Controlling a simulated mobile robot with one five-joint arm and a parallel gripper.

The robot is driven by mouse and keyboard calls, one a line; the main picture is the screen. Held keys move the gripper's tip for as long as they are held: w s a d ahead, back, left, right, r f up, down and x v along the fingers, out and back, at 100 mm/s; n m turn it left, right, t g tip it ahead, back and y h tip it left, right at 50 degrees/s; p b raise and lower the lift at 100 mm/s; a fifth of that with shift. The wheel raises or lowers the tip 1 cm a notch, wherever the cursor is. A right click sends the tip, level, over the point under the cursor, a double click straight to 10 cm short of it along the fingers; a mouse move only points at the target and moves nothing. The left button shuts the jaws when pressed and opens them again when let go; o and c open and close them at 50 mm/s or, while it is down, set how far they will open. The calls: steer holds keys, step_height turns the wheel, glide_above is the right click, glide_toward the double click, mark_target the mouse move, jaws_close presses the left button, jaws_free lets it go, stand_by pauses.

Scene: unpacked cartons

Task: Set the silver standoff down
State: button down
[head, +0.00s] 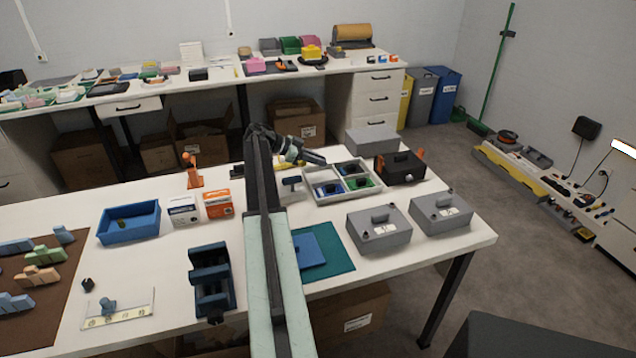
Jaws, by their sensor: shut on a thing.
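My gripper (315,158) is at the end of my arm, over the back part of the white work table (400,285). It points to the right, just above the back left of a light grey divided tray (312,198). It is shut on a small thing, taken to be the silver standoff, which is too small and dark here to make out. The tray's compartments hold blue, dark and green items. I see no other silver standoff.
Two grey lidded boxes (378,232) (441,212) stand right of a teal mat (325,262). A blue bin (129,222) is at left. Bare table lies between the tray and mat.

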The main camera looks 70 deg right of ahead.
mark_target(318, 178)
step_height(318, 178, down, 5)
steer(key=b, duration=0.3)
steer(key=shift+b, duration=0.35)
steer(key=shift+r, duration=0.2)
steer(key=shift+f, duration=0.15)
steer(key=c, duration=1.8)
jaws_free()
steer(key=o, duration=0.4)
